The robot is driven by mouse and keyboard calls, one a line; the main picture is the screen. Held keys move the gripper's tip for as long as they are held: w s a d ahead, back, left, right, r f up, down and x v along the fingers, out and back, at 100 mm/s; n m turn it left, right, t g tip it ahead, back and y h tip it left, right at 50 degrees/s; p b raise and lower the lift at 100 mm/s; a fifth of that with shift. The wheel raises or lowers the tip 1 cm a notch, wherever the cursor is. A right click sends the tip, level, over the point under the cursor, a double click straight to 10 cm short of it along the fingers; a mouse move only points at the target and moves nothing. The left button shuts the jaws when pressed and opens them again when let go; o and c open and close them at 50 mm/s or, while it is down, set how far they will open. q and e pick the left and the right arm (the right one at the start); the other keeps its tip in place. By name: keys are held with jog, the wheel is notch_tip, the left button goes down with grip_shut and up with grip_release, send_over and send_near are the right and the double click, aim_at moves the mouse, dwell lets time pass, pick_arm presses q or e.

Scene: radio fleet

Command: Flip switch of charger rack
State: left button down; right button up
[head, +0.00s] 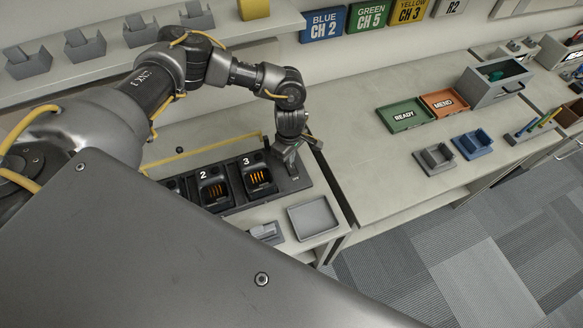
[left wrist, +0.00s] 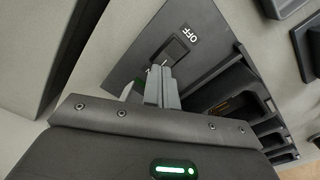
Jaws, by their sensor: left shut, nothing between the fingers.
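The charger rack (head: 228,202) is a long dark unit on the bench in the head view, with bays marked 2 and 3 that show orange contacts. Its right end panel also shows in the left wrist view (left wrist: 143,36), with a dark rocker switch (left wrist: 170,52) beside a label reading OFF (left wrist: 180,35). My left gripper (head: 287,165) is over that right end in the head view. In the left wrist view its fingers (left wrist: 161,72) are shut and empty, with the tips at the switch's lower edge. I cannot tell whether they touch it. My right gripper is not in view.
A grey tray (head: 313,218) and a small grey holder (head: 266,232) sit right of and in front of the rack. A yellow rail (head: 205,149) runs behind it.

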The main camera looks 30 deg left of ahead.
pick_arm(q)
jog(key=shift+f+b, duration=0.4)
jog(key=shift+r, duration=0.2)
jog(key=shift+r+p, duration=0.7)
jog(key=shift+r, duration=0.2)
jog(key=shift+r+p, duration=1.2)
jog(key=shift+r, duration=1.25)
